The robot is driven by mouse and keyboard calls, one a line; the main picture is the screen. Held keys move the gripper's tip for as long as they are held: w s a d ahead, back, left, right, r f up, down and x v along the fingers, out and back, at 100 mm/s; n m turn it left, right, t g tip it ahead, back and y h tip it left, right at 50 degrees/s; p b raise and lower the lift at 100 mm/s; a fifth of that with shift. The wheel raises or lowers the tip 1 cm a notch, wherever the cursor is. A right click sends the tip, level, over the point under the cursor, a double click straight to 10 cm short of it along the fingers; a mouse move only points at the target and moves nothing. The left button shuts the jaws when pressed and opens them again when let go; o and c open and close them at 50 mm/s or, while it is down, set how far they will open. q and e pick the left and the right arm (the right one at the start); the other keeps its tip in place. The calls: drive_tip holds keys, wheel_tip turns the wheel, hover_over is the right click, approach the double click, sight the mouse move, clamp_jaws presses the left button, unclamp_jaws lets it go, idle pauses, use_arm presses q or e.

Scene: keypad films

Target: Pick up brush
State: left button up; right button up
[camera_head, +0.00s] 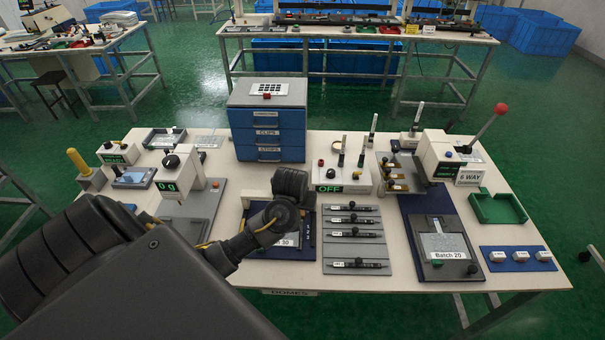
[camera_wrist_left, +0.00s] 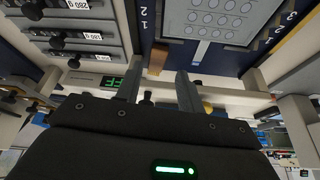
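My left gripper (camera_wrist_left: 158,88) shows in the wrist view with its two fingers apart and nothing between them. A small tan piece (camera_wrist_left: 157,58), possibly the brush, lies just beyond the fingertips on a dark blue panel (camera_wrist_left: 148,30), apart from them. I cannot be sure that it is the brush, and no handle is clear. In the head view my left arm reaches over the front middle of the table (camera_head: 420,305), and its dark wrist hides part of the blue panel there. The left fingertips are hidden in that view. My right gripper is not in view.
A grey rack with several black tools (camera_head: 355,237) lies right of the arm. Behind it stand a blue drawer unit (camera_head: 267,135) and a box reading OFF (camera_head: 341,178). A press with a red-knobbed lever (camera_head: 448,155) and a green tray (camera_head: 497,208) are at right.

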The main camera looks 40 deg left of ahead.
use_arm(q)
drive_tip(key=shift+b+x, duration=0.65)
drive_tip(key=shift+x, duration=3.15)
drive_tip(key=shift+w+r, duration=0.1)
drive_tip(key=shift+a, duration=0.1)
drive_tip(key=c, duration=0.8)
drive_tip(key=shift+r, duration=0.15)
wheel_tip(320, 180, up, 4)
drive_tip(key=shift+f+p, duration=0.15)
drive_tip(key=shift+p, duration=0.15)
drive_tip(key=s+d, duration=0.2)
drive_tip(key=s, duration=0.2)
drive_tip(key=s+d+p, duration=0.1)
drive_tip(key=s+d, duration=0.2)
drive_tip(key=s, duration=0.2)
drive_tip(key=s+d, duration=0.2)
drive_tip(key=s, duration=0.3)
drive_tip(key=shift+s+d+f, duration=0.1)
drive_tip(key=shift+d+f, duration=0.05)
drive_tip(key=shift+d, duration=0.05)
drive_tip(key=shift+s+d, duration=0.55)
drive_tip(key=shift+s, duration=0.35)
